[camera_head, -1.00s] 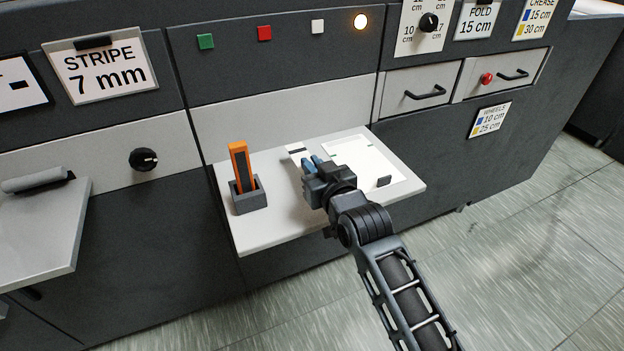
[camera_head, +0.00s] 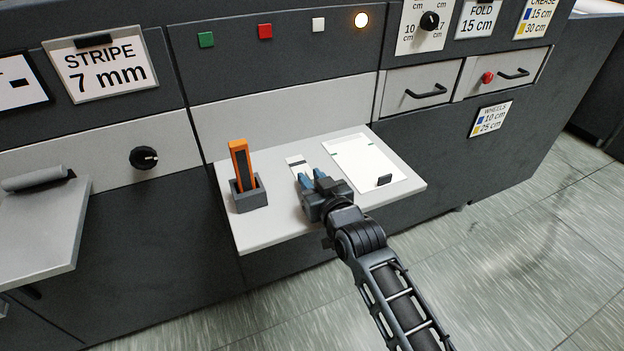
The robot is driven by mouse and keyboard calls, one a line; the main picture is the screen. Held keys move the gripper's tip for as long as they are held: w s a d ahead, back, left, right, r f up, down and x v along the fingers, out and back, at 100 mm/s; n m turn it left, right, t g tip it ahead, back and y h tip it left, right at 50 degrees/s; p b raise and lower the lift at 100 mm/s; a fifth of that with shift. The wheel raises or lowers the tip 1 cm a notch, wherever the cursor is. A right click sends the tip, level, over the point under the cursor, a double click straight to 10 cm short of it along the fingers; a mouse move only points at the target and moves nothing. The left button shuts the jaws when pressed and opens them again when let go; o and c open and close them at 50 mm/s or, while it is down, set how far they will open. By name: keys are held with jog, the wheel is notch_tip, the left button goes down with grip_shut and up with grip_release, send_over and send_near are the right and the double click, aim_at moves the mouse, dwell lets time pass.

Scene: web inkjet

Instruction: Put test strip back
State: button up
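The test strip (camera_head: 299,161), a small white piece with a dark bar across it, is at the middle of the light shelf. Its near end is hidden by my gripper. My gripper (camera_head: 312,178) is low over the shelf, its blue fingertips a little apart, one at each side of the strip's near end. The fingers appear closed on the strip's edges, and the strip has shifted together with them. Whether the strip lies flat or is slightly lifted cannot be told.
A white sheet (camera_head: 362,160) with small green marks lies right of the gripper, with a black block (camera_head: 384,180) at its near edge. An orange tool (camera_head: 240,160) stands in a grey holder (camera_head: 249,197) at the left. The shelf (camera_head: 275,228) is bare between them at the front.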

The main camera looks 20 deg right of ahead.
jog(key=shift+o, duration=0.6)
jog(key=shift+r, duration=0.1)
jog(key=shift+r, duration=0.15)
jog(key=s+r, duration=0.1)
jog(key=s, duration=1.1)
jog(key=shift+r, duration=0.35)
